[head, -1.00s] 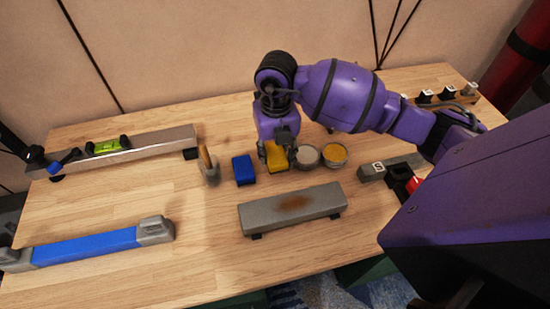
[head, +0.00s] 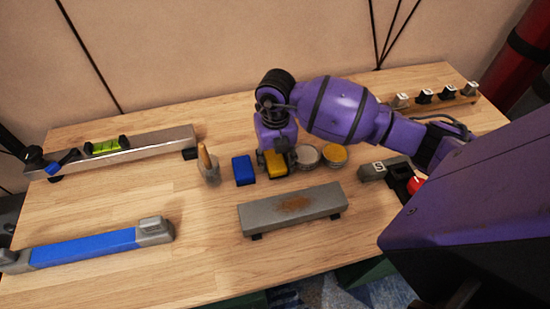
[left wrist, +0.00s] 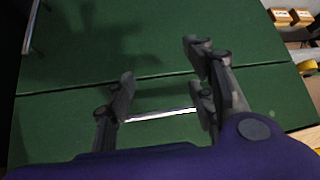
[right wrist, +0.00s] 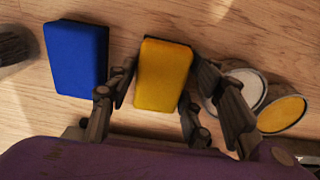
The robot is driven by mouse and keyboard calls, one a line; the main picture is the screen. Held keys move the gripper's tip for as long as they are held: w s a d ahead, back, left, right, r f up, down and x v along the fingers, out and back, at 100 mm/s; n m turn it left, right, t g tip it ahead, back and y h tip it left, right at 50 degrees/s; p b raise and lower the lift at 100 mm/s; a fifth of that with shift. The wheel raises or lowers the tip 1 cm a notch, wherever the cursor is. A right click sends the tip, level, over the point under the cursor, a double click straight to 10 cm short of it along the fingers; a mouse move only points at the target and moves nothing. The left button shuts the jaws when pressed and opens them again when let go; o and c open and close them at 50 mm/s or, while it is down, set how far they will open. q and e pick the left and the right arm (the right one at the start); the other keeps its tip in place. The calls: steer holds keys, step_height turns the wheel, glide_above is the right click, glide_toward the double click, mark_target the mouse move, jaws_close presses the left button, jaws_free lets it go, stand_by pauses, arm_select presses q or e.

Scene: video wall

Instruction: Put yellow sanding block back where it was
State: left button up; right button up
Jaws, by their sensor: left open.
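The yellow sanding block (head: 276,164) is at the worktop's middle, just right of the blue block (head: 244,170). In the right wrist view, the yellow block (right wrist: 163,76) lies roughly parallel to the blue block (right wrist: 76,58), with a gap between. My right gripper (head: 277,160) comes from behind with a finger along each side of the yellow block. It appears shut on the block, down at the worktop; any small gap beneath is hidden. My left gripper (left wrist: 165,95) is open and empty, away from the worktop over a green surface.
Two round tins (head: 320,156) stand close right of the yellow block. A brush in a pot (head: 208,165) stands left of the blue block. A grey stained bar (head: 292,208) lies in front. Bare wood lies left of the grey bar.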

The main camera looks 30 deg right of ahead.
mark_target(276, 160)
steer(key=shift+o, duration=0.7)
step_height(276, 160, up, 12)
steer(key=shift+r, duration=0.2)
